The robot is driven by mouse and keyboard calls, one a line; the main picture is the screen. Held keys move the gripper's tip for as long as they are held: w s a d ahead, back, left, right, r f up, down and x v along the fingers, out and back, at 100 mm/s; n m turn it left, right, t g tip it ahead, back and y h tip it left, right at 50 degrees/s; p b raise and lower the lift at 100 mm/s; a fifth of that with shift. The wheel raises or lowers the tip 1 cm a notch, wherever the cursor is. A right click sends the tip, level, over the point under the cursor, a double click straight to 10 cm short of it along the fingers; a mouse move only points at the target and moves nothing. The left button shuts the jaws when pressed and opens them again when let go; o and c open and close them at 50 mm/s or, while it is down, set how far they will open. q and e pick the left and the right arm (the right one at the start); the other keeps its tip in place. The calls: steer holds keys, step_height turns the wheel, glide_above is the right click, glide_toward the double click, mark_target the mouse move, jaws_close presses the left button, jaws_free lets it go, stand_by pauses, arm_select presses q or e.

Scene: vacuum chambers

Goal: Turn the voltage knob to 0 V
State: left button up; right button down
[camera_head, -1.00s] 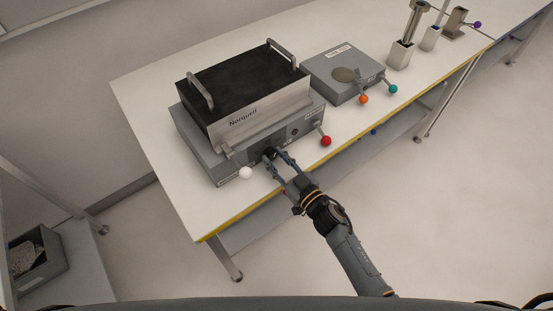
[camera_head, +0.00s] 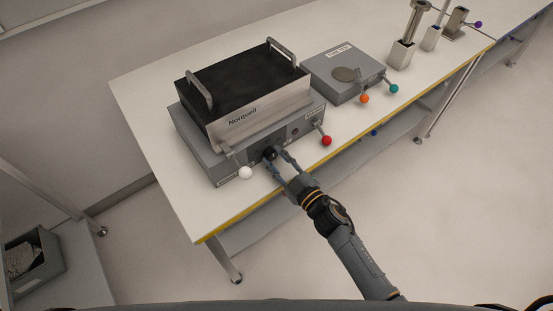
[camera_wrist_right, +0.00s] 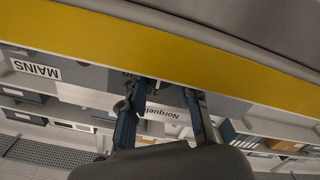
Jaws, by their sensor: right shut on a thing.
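The black voltage knob (camera_head: 269,153) sits on the front panel of the grey Norquell unit (camera_head: 196,150) on the table. My right gripper (camera_head: 278,158) reaches up to it from the front, one finger on each side, and is shut on it. The knob's pointer and scale are too small to read. In the right wrist view both fingers of my right gripper (camera_wrist_right: 162,98) point toward the panel, with a MAINS label (camera_wrist_right: 38,69) to the left. The knob is not clear there. My left gripper is not in view.
A white-ball lever (camera_head: 246,172) and a red-ball lever (camera_head: 326,141) stick out on either side of the knob. A smaller grey box (camera_head: 335,88) with orange and teal balls stands to the right. The table's yellow front edge (camera_head: 256,205) lies below the gripper.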

steer(key=c, duration=1)
jaws_free()
steer(key=v, duration=1.2)
